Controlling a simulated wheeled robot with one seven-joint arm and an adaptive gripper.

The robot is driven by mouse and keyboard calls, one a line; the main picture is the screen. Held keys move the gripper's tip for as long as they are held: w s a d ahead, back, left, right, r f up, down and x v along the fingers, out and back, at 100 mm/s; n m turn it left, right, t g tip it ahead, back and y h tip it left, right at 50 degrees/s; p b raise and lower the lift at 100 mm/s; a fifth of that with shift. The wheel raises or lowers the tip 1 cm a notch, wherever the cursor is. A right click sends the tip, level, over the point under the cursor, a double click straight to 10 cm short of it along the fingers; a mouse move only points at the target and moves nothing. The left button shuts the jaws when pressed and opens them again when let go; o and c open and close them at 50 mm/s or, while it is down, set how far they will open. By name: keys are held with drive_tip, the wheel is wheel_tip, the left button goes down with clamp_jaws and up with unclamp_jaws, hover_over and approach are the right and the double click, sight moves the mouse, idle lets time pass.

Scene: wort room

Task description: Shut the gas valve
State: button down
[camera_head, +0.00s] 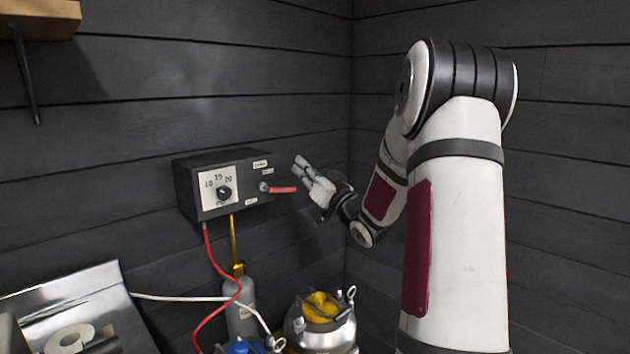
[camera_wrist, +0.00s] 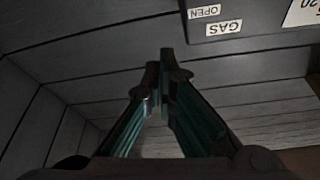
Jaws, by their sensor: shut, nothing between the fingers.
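The gas valve's red lever (camera_head: 283,189) sits on the front of a black control box (camera_head: 188,190). It lies about level, pointing right from its pivot. My gripper (camera_head: 297,163) is shut and empty, just above and right of the lever's free end, apparently apart from it. In the wrist view my gripper (camera_wrist: 166,62) has its fingertips together. That view shows the box (camera_wrist: 270,38) upside down, with a GAS label (camera_wrist: 224,28) and an OPEN label (camera_wrist: 204,12). The lever cannot be made out there. A small label (camera_head: 251,201) below the pivot is too small to read.
A dial (camera_head: 224,193) is on the box's left. A red hose (camera_head: 211,255) and a yellow pipe (camera_head: 233,240) run down from it. A grey cylinder (camera_head: 241,312) and a metal pot (camera_head: 335,335) with a yellow top stand below. Dark plank walls meet behind my arm.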

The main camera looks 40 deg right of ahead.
drive_tip(key=f, duration=0.3)
drive_tip(key=shift+w+a+f+b, duration=0.35)
drive_tip(key=shift+w+a, duration=0.05)
drive_tip(key=shift+f+m+h+p, duration=0.35)
drive_tip(key=shift+m+h+p, duration=0.15)
drive_tip(key=shift+m, duration=0.4)
drive_tip(key=a+f+m+g+h+p, duration=0.3)
drive_tip(key=m+p, duration=0.8)
drive_tip(key=m, duration=0.6)
drive_tip(key=shift+a+f+g, duration=0.55)
drive_tip(key=shift+f+g, duration=0.45)
drive_tip(key=shift+f, duration=0.9)
